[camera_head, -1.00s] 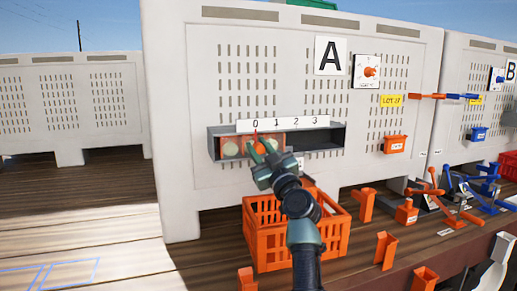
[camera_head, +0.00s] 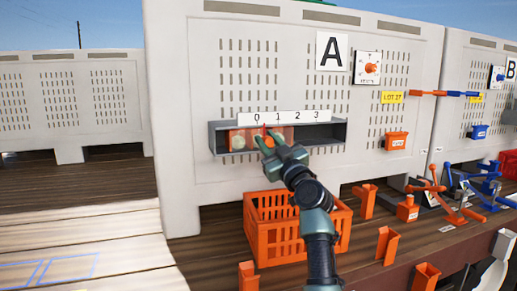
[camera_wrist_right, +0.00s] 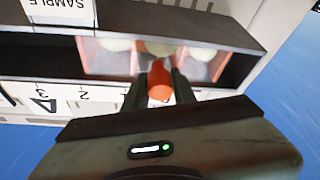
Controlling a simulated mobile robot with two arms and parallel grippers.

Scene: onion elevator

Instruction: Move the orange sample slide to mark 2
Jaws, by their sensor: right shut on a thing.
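The orange sample slide (camera_head: 246,140) is a translucent orange tray with pale round pieces in it. It sits in the left and middle part of a grey wall channel (camera_head: 338,137), under a white scale strip (camera_head: 300,117) marked 0 to 3. A small red pointer on the slide stands between 0 and 1. My right gripper (camera_head: 266,138) is at the slide's front. In the right wrist view, my right gripper (camera_wrist_right: 160,84) is shut on the slide's orange knob (camera_wrist_right: 159,80). The fingers hide part of the slide. My left gripper is out of view.
The channel right of the slide is empty, below marks 2 and 3. An orange crate (camera_head: 278,244) stands on the deck below the channel. Panel A (camera_head: 230,85) carries a dial (camera_head: 368,68) and a small orange bin (camera_head: 396,141) at right.

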